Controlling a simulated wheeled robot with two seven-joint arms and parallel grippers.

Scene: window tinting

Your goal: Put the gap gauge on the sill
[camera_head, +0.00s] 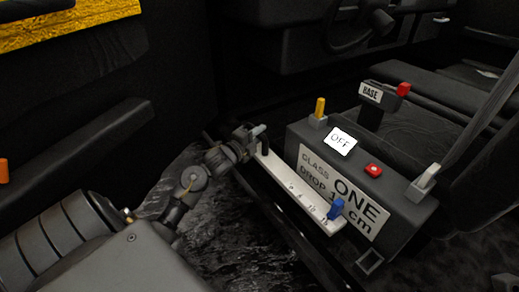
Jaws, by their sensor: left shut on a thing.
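My left gripper (251,137) is shut at the far left end of a white scale strip. It is on a small grey piece (260,130), mostly hidden by the fingers, and I cannot tell for sure whether this is the gap gauge. The white strip (290,185) has printed numbers and a blue knob (336,209) near its right end. It runs along the front of a dark control box (405,215). I cannot pick out the sill with certainty. My right gripper is not in view.
The box has a yellow lever (320,107), an "OFF" plate (341,141), a red button (373,169) and a white lever (428,176). Behind it stands a "BASE" post (373,94) with a red knob. A dark door panel with a ledge (80,152) is at left.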

